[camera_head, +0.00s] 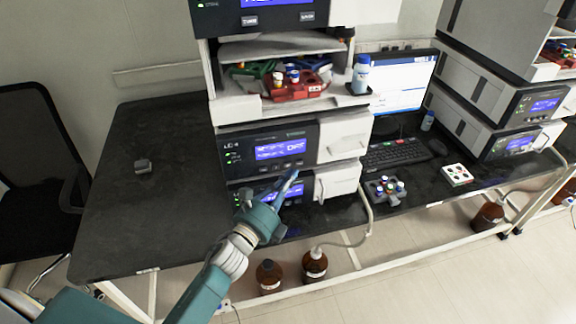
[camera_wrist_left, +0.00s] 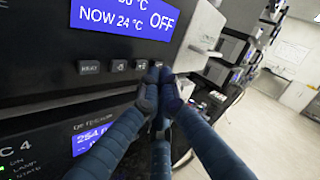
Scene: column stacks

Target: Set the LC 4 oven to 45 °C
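The oven panel (camera_head: 268,150) is the middle front of the central stack, with a lit blue display. In the left wrist view, the oven display (camera_wrist_left: 126,18) reads "NOW 24 °C" and "OFF"; the upper set-value line is cut off. A row of small buttons (camera_wrist_left: 119,66) lies below it. My left gripper (camera_head: 293,174) is in front of the stack, just below the oven's buttons. In the left wrist view its fingertips (camera_wrist_left: 156,76) are together, empty, at the right end of the row and partly hide it. Contact cannot be told. My right gripper is out of view.
Below the oven is another LC 4 unit with a blue display (camera_wrist_left: 92,137). An open shelf with a red vial rack (camera_head: 297,86) is above. A vial rack (camera_head: 384,190), keyboard (camera_head: 395,152) and monitor stand at right. The black bench (camera_head: 140,210) at left is mostly clear.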

